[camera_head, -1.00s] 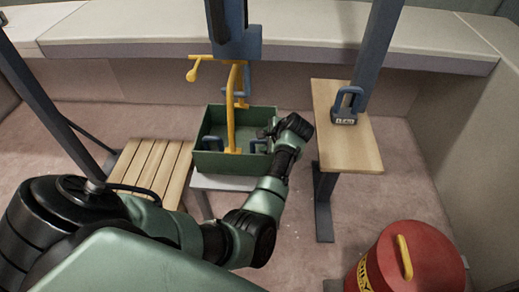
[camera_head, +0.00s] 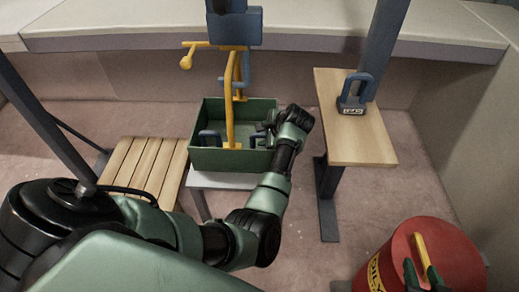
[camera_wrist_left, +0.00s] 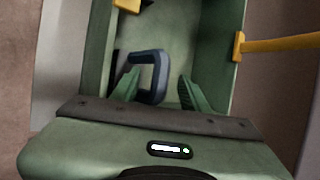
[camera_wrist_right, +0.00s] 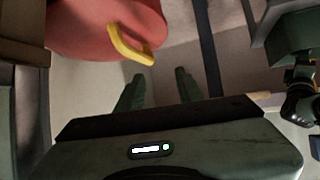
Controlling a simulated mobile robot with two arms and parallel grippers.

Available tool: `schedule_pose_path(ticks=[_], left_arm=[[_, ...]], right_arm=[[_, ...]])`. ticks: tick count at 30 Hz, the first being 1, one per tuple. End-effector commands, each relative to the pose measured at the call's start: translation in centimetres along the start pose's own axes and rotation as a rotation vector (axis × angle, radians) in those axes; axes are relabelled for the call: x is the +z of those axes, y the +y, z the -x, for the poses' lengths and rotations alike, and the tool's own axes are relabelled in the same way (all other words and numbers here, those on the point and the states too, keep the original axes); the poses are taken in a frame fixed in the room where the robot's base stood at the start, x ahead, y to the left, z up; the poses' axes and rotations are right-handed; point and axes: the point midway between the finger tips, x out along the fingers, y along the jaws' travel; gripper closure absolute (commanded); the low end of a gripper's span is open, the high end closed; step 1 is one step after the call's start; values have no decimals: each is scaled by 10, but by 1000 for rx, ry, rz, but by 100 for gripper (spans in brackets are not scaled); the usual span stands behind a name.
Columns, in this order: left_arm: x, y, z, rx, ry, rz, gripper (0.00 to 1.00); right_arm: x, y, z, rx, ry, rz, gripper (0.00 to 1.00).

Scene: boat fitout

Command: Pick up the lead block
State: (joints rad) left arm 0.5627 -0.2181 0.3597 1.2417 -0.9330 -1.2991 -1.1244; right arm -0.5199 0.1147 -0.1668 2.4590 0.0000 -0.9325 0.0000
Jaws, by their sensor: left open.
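A dark block marked LEAD (camera_head: 353,108) with a blue loop handle stands upright on the wooden table at the right of the head view. A green crate (camera_head: 240,162) holds other blue-handled items, including one at its left (camera_head: 209,138). My left gripper (camera_head: 262,136) is inside the crate's right part. In the left wrist view its open fingers stand either side of a blue handle (camera_wrist_left: 160,77); whether they touch it I cannot tell. What is below that handle is partly hidden. My right gripper (camera_head: 421,272) is open and empty near the red canister, also seen in its wrist view (camera_wrist_right: 158,82).
The red canister (camera_head: 452,262) with a yellow handle (camera_wrist_right: 130,45) stands at the bottom right. A yellow bar (camera_head: 230,110) crosses the crate. A slatted bench (camera_head: 145,165) is left of the crate. A blue-grey post (camera_head: 383,50) rises behind the LEAD block.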

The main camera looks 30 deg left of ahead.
Motion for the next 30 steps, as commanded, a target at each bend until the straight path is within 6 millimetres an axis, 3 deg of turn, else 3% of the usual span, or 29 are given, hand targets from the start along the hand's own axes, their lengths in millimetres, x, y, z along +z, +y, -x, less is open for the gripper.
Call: schedule_pose_path(ticks=[6,14,19,30], left_arm=[[-2,2,-2,0,1,0,55],[-2,2,-2,0,1,0,55],[-2,2,-2,1,1,0,99],[-2,2,-2,1,1,-1,100]], right_arm=[[-23,-3,-3,-7,113,1,64],[-26,-4,-3,-8,123,1,64],[-25,-4,-3,-8,122,1,64],[-25,-4,-3,-8,121,1,64]])
